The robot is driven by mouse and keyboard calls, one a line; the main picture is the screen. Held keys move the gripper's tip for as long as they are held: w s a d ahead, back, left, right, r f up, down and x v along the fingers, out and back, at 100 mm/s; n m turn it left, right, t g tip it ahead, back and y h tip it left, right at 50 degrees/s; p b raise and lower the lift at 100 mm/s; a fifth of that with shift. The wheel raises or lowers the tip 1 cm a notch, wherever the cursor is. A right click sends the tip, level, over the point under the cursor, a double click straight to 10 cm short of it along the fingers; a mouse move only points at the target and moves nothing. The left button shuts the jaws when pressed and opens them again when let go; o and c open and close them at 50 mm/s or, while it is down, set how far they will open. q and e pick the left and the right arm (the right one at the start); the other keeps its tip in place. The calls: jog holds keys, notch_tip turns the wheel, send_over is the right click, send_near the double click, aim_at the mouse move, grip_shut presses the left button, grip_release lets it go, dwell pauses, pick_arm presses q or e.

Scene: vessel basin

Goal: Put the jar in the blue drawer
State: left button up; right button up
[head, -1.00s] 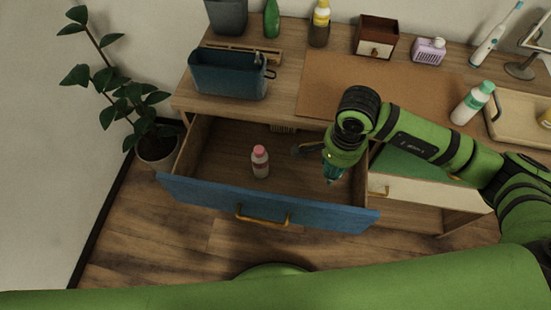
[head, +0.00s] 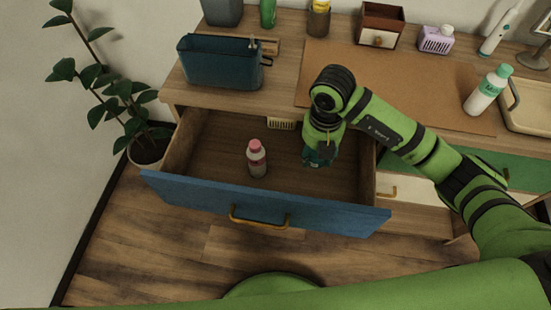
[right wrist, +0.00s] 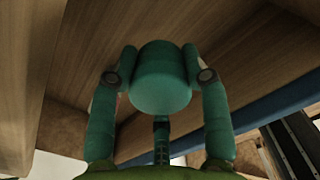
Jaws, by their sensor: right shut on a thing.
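The blue drawer (head: 190,197) is pulled open below the desk top. My right gripper (head: 318,158) points down into the right half of the drawer opening. In the right wrist view its two fingers (right wrist: 160,75) are closed on both sides of a rounded teal thing, which I take to be the jar (right wrist: 160,88). In the head view the gripper mostly hides the jar. I cannot tell whether the jar touches the drawer bottom. My left gripper is not in view.
A pink-capped bottle (head: 257,160) stands in the drawer, left of my right gripper. A small slotted light thing (head: 282,124) is at the drawer's back. The drawer's right wall (head: 367,175) is close to the gripper. A dark blue bin (head: 222,66) stands on the desk above.

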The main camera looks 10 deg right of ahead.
aim_at(307, 179)
jog(key=m, duration=0.2)
jog(key=f+m+b, duration=0.1)
jog(key=m, duration=0.1)
jog(key=w+m, duration=0.1)
jog(key=m, duration=0.1)
jog(key=shift+a+f+m, duration=0.15)
jog(key=shift+a+m, duration=0.25)
jog(key=shift+f, duration=0.2)
jog(key=shift+m, duration=0.3)
notch_tip(307, 179, down, 10)
jog(key=shift+r, duration=0.2)
jog(key=shift+f, duration=0.2)
jog(key=o, duration=1.2)
notch_tip(307, 179, up, 12)
jog(key=shift+s+r, duration=0.1)
jog(key=shift+r, duration=0.15)
